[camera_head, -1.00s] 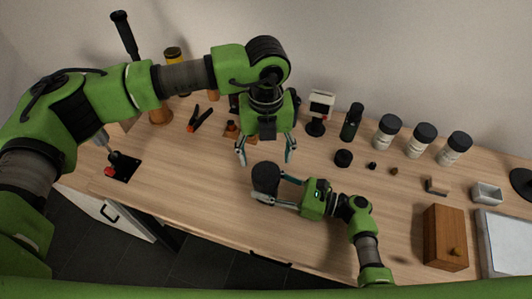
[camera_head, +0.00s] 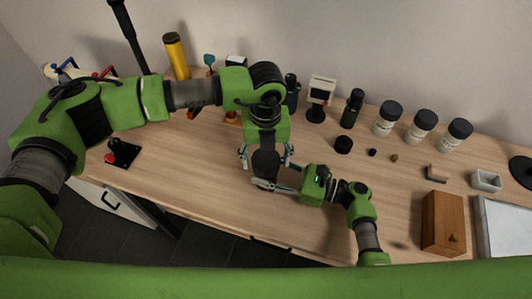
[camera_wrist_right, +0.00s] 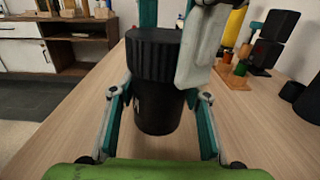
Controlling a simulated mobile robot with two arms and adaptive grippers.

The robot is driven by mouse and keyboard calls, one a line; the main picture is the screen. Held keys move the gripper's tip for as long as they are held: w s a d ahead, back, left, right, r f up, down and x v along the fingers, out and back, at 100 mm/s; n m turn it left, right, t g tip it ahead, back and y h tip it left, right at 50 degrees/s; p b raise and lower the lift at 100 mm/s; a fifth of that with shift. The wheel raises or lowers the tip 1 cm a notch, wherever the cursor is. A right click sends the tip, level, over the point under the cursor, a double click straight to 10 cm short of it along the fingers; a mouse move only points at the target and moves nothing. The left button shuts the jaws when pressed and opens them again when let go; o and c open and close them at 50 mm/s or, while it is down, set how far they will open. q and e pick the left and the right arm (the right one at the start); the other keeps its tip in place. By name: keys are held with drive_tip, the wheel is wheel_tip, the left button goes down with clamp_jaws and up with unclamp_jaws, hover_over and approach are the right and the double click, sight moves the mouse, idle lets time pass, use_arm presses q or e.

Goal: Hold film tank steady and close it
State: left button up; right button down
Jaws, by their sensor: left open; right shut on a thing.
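The film tank (camera_head: 265,165) is a black cylinder standing upright near the table's front edge. In the right wrist view its wide ribbed lid (camera_wrist_right: 153,52) sits on top of the narrower body (camera_wrist_right: 158,112). My right gripper (camera_head: 273,177) reaches in from the right and is shut on the tank's body. My left gripper (camera_head: 266,157) points down over the tank, open, with one finger on each side of the lid. One left finger (camera_wrist_right: 199,48) hides part of the lid's right side. Whether the left fingers touch the lid, I cannot tell.
A low black round piece (camera_head: 343,145), a dark bottle (camera_head: 352,108) and several white jars with black lids (camera_head: 388,118) stand behind on the right. A wooden box (camera_head: 443,223) is at the right.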

use_arm(q)
drive_tip(key=c, duration=1.2)
drive_tip(key=shift+o, duration=0.2)
drive_tip(key=m, duration=0.5)
drive_tip(key=shift+m, duration=0.4)
drive_tip(key=m, duration=1.6)
drive_tip(key=o, duration=1.3)
drive_tip(key=shift+f, duration=0.1)
wheel_tip(320, 180, up, 12)
